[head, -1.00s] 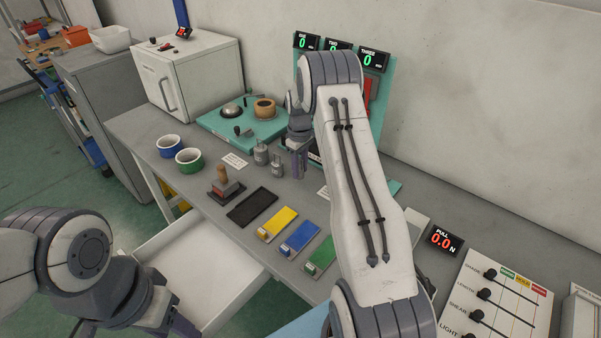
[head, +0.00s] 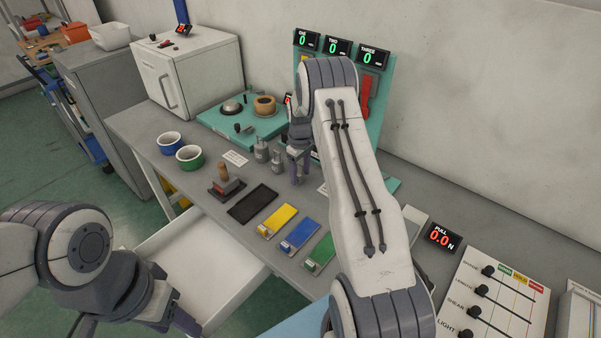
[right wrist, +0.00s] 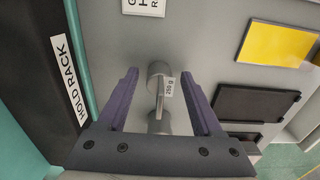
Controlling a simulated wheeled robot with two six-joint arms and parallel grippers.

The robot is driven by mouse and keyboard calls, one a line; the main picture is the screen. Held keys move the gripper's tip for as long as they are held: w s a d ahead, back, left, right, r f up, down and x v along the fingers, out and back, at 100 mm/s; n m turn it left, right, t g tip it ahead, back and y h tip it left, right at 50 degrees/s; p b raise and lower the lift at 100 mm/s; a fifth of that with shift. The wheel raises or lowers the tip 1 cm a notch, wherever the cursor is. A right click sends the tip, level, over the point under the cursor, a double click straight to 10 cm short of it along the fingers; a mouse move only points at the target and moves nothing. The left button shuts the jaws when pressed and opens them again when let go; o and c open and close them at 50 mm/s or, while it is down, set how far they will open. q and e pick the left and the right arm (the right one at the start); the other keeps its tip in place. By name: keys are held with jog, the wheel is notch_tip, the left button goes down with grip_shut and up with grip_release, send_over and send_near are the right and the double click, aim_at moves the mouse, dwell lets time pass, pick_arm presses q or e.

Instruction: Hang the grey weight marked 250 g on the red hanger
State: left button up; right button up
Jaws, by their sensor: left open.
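In the right wrist view a grey weight (right wrist: 158,70) with a white tag reading 250 g lies between the two fingers of my right gripper (right wrist: 160,78). The fingers are open, with a gap on each side of it; its near part is hidden by the gripper. In the head view two grey weights, a larger one (head: 261,150) and a smaller one (head: 277,161), stand on the bench just left of my right gripper (head: 298,176). A red part (head: 368,92), probably the red hanger, shows on the teal board, partly behind my right arm. My left gripper (head: 178,318) is open and empty at lower left.
The teal board (head: 386,112) carries displays reading 0. Blue (head: 169,142) and green (head: 190,156) cups, a stamp (head: 226,184), a black pad (head: 252,204) and coloured plates (head: 299,237) occupy the bench. A HOLD RACK label (right wrist: 70,82) is left of my right gripper.

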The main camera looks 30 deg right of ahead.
jog(key=shift+r, duration=0.6)
notch_tip(320, 180, up, 11)
jog(key=b, duration=0.2)
jog(key=shift+r+b, duration=0.1)
jog(key=shift+b, duration=0.25)
jog(key=s+a+r+n, duration=0.1)
jog(key=s+a+r, duration=0.15)
jog(key=a, duration=0.55)
jog(key=s+a+r, duration=0.2)
jog(key=s+a, duration=0.1)
jog(key=a, duration=0.4)
jog(key=s+a+r+n, duration=0.1)
jog(key=s+a+r, duration=0.15)
jog(key=a, duration=0.55)
jog(key=s+a+r, duration=0.1)
jog(key=s+a, duration=0.8)
jog(key=s, duration=0.4)
jog(key=s+f+n+y, duration=0.1)
jog(key=s+f, duration=0.1)
jog(key=s, duration=1.2)
jog(key=shift+s+a, duration=0.2)
jog(key=shift+a, duration=0.05)
